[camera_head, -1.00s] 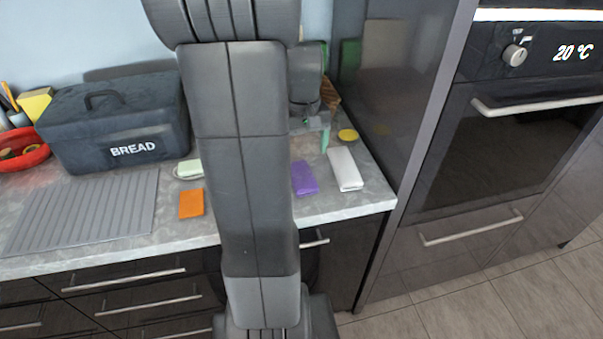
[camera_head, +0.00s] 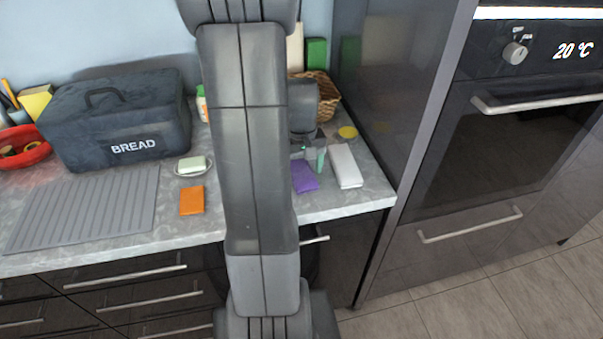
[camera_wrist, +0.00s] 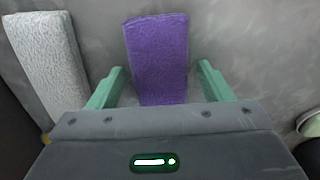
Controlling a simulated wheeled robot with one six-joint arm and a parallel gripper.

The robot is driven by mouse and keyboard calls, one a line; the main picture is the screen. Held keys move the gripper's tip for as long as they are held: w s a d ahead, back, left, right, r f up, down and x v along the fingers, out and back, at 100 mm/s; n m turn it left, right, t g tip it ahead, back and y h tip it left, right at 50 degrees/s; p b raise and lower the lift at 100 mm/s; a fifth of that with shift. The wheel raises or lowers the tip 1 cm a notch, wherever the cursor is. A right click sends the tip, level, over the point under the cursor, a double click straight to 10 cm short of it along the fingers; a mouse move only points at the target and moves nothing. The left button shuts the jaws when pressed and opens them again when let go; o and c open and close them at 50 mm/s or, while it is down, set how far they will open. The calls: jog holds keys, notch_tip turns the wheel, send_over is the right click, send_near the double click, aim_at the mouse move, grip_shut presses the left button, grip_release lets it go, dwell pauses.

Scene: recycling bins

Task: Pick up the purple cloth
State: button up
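The purple cloth (camera_head: 305,177) lies flat on the grey worktop, between the orange cloth and the white cloth. In the wrist view the purple cloth (camera_wrist: 158,58) reaches from the top down between the two green fingers, and its near end is hidden by the gripper body. My gripper (camera_wrist: 158,88) is open, with one finger on each side of the cloth and a gap to each. In the head view my gripper (camera_head: 309,157) is just above the far end of the cloth, partly hidden by my arm. I cannot tell its exact height.
A white cloth (camera_head: 346,166) lies close to the right of the purple one. An orange cloth (camera_head: 192,200) and a dish with soap (camera_head: 192,165) lie left. A wicker basket (camera_head: 322,95) and a yellow round item (camera_head: 348,132) are behind. A tall cabinet (camera_head: 385,95) bounds the right.

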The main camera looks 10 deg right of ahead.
aim_at(301, 170)
jog(key=c, duration=0.8)
notch_tip(301, 170, up, 10)
jog(key=shift+r, duration=0.1)
jog(key=o, duration=0.4)
jog(key=c, duration=0.3)
jog(key=shift+w, duration=0.1)
